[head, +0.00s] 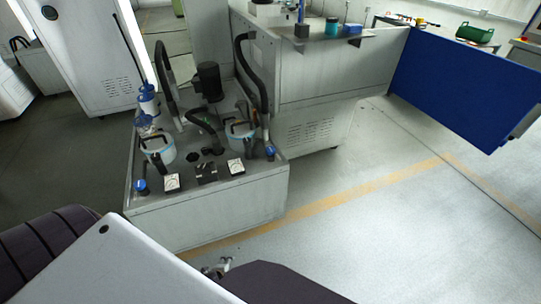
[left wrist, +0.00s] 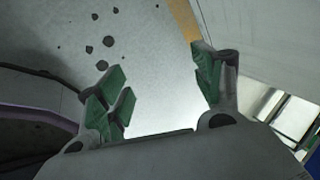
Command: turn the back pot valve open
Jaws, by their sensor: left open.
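Two clear pots with pale blue rims stand on the grey filter tank (head: 215,212) in the head view: a left pot (head: 158,148) and a right pot (head: 240,132), farther back. A blue valve knob (head: 141,186) sits at the tank's front left corner, and another blue valve knob (head: 270,151) is beside the right pot. I cannot tell their turn positions. My left gripper (head: 222,268) is low in front of the tank, mostly hidden by my arm. In the left wrist view its green-padded fingers (left wrist: 160,88) are apart and empty, away from both knobs. My right gripper is not seen.
Black hoses (head: 247,75), a dark motor (head: 208,80) and white gauges (head: 236,167) crowd the tank top. A grey machine (head: 315,80) stands behind, with a blue panel (head: 452,88) at right. The floor right of the tank is clear, with a yellow stripe (head: 340,195).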

